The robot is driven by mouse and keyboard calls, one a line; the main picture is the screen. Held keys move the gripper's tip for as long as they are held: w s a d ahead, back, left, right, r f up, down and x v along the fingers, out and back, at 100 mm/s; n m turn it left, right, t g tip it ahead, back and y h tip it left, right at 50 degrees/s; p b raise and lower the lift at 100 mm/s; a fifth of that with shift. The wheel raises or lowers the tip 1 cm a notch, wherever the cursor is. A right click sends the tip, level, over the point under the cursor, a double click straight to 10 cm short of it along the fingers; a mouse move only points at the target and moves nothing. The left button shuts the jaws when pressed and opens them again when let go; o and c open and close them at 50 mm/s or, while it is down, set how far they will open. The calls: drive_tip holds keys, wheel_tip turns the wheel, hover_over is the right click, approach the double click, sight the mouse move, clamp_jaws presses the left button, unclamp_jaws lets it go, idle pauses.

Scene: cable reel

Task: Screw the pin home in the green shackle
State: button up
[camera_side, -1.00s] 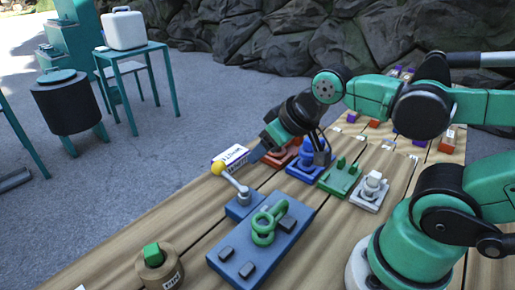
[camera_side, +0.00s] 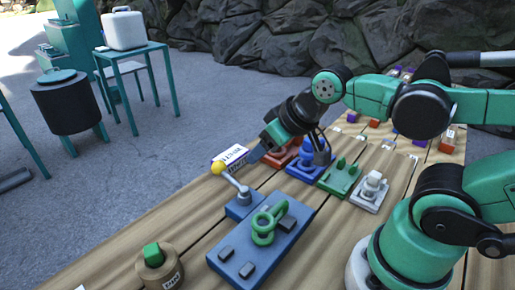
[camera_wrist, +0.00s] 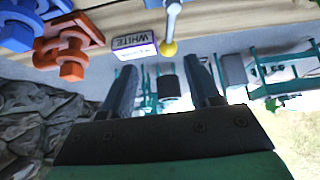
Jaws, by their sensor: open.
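The green shackle (camera_side: 264,228) lies on a blue plate (camera_side: 237,262) on the wooden table in the side view. A round wooden holder (camera_side: 160,275) with a green block-like head (camera_side: 152,254) stands left of the plate; its label seems to read PIN. I cannot tell whether a pin sits in the shackle. My gripper (camera_side: 254,156) is open and empty, above the table behind the shackle, close to a yellow-knobbed lever (camera_side: 218,168). In the wrist view my fingers (camera_wrist: 162,82) are spread apart, and the yellow knob (camera_wrist: 168,48) shows beyond them. The shackle is not in the wrist view.
A white box marked WHITE (camera_wrist: 130,42) lies near the table edge. Red (camera_side: 281,152), blue (camera_side: 307,160), green (camera_side: 340,178) and white (camera_side: 372,188) fixtures stand in a row to the right of my gripper.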

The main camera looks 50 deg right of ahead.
drive_tip(key=w+a+r+n+g+y, duration=0.1)
drive_tip(key=w+a+n+g, duration=0.15)
drive_tip(key=a, duration=0.25)
drive_tip(key=w+a+r+n+g, duration=0.1)
drive_tip(key=a+r+n, duration=0.1)
drive_tip(key=a+n, duration=0.25)
drive_tip(key=n+g, duration=0.3)
drive_tip(key=n, duration=0.3)
hover_over(151, 249)
drive_tip(key=shift+d+f+h, duration=0.15)
drive_tip(key=shift+f+h, duration=0.25)
drive_tip(key=shift+f, duration=0.45)
drive_tip(key=shift+a+f+g, duration=0.15)
drive_tip(key=shift+a+g, duration=0.05)
drive_tip(key=shift+g, duration=0.05)
drive_tip(key=shift+f, duration=1.8)
drive_tip(key=shift+f, duration=0.1)
drive_tip(key=shift+f, duration=2.25)
